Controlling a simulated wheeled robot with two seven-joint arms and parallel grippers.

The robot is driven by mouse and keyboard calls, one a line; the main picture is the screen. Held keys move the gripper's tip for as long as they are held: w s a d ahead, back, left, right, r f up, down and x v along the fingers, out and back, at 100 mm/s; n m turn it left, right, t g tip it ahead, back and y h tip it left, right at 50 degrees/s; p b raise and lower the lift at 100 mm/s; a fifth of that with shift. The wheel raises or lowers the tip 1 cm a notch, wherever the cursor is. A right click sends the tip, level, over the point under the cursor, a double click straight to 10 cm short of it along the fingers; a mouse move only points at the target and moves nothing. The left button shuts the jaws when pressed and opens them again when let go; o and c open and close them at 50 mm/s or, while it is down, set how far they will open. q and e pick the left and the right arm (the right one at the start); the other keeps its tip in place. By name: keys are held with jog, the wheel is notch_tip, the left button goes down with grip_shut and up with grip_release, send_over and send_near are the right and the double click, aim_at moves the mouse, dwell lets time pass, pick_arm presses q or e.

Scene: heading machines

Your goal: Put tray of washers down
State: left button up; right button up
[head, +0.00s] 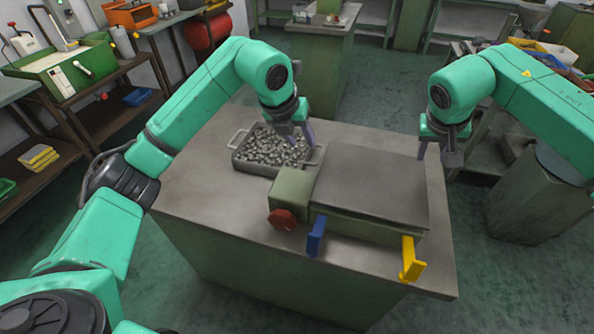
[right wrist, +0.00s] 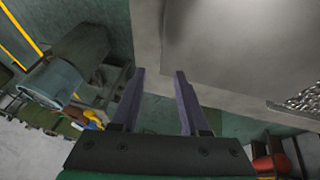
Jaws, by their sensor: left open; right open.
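A grey metal tray (head: 252,168) full of washers (head: 272,148) sits on the left part of the grey bench top (head: 210,180), left of the flat machine plate. It has a handle at each end. A corner of the washers shows at the right edge of the right wrist view (right wrist: 306,97). My left gripper (head: 302,140) is open, close by the tray's right handle (head: 316,155); whether it touches the handle I cannot tell. My right gripper (head: 435,153) is open and empty beyond the plate's right side; its fingers also show in the right wrist view (right wrist: 158,85).
A green machine (head: 292,190) with a grey plate (head: 375,185) stands on the bench. It has a red knob (head: 283,219), a blue lever (head: 316,236) and a yellow lever (head: 411,259) in front. The bench's front left is clear.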

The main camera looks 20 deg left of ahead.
jog(key=shift+s+r, duration=0.15)
jog(key=shift+r, duration=0.25)
jog(key=a+v, duration=0.1)
jog(key=v, duration=1)
jog(key=shift+a, duration=0.1)
